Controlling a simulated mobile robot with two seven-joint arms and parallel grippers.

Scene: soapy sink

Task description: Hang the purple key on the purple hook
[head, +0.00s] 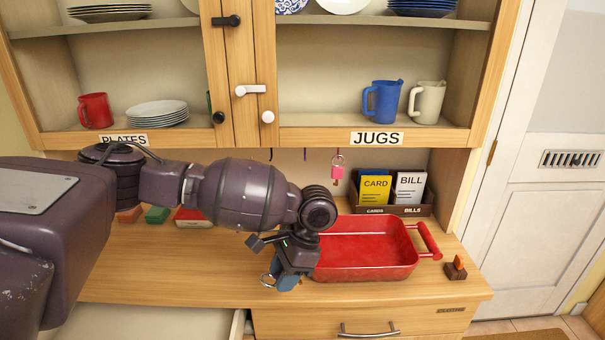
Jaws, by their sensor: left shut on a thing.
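My left gripper (287,272) is shut on a blue tag (288,283) with a metal ring (267,280) beside it. It is low over the worktop, at the left end of the red tray. The tag looks blue; I see no clearly purple key. Under the cupboard is a row of small hooks: a dark one (270,154), a purplish one (305,154), and one from which a pink key tag (337,171) hangs by its ring. The dark and purplish hooks look empty. My right gripper is not in view.
A red tray (409,267) with a handle stands on the worktop. Behind it is a holder (399,210) with yellow and white cards. Coloured blocks (157,214) lie behind my left arm. The cupboard's bottom edge overhangs the hooks. A small brown block (455,271) is at right.

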